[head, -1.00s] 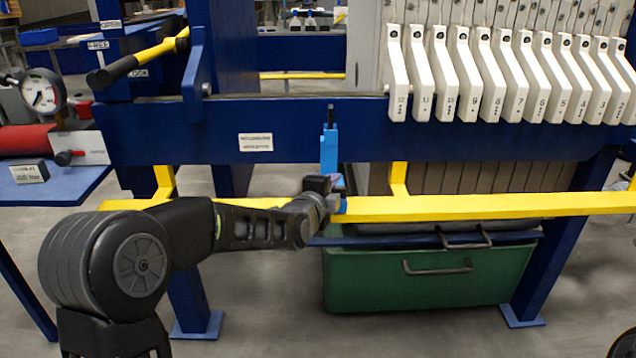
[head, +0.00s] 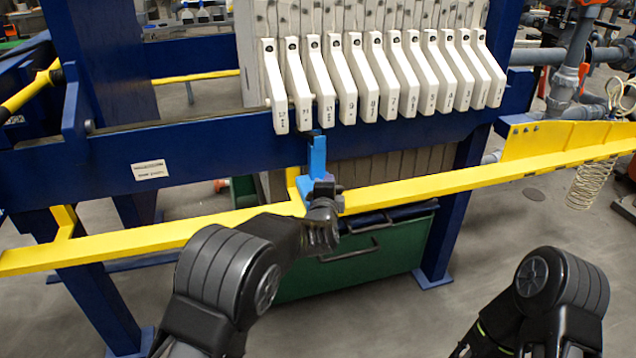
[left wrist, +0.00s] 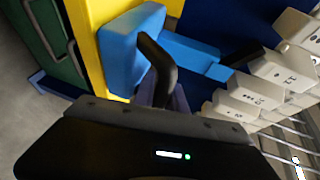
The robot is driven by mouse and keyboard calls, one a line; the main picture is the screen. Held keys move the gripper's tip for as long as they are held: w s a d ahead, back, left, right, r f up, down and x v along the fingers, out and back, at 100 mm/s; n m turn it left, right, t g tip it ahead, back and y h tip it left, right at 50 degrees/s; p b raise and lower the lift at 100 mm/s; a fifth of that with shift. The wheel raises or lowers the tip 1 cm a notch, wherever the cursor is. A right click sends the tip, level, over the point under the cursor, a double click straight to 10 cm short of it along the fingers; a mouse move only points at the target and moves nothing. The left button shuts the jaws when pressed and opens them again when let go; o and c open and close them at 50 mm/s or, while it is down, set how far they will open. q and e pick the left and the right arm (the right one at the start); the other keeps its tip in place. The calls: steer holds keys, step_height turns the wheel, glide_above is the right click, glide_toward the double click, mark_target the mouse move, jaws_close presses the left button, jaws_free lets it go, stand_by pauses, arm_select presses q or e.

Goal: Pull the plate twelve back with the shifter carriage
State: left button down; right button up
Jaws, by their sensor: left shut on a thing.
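The blue shifter carriage (head: 314,165) sits on the yellow rail, its upright arm and dark tip rising to the lower ends of the white plate handles. It also shows in the left wrist view (left wrist: 125,52), with its dark tip near the handles. My left gripper (head: 325,192) is shut on the carriage's grip, which the fingers mostly hide; it also shows in the left wrist view (left wrist: 160,72). Plate twelve (head: 276,88) is the leftmost in the row; the carriage arm stands to its right. Whether the tip touches a handle I cannot tell. My right gripper is out of view.
The yellow rail (head: 430,184) runs across the front, below a dark blue beam (head: 225,148). A green bin (head: 345,268) stands under the press. Blue legs stand at both sides. Pipes (head: 568,75) and a coiled hose (head: 588,185) are at the right.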

arm_select(q)
steer(key=c, duration=1.6)
jaws_free()
steer(key=shift+c, duration=0.2)
steer(key=v, duration=0.7)
steer(key=shift+s, duration=0.35)
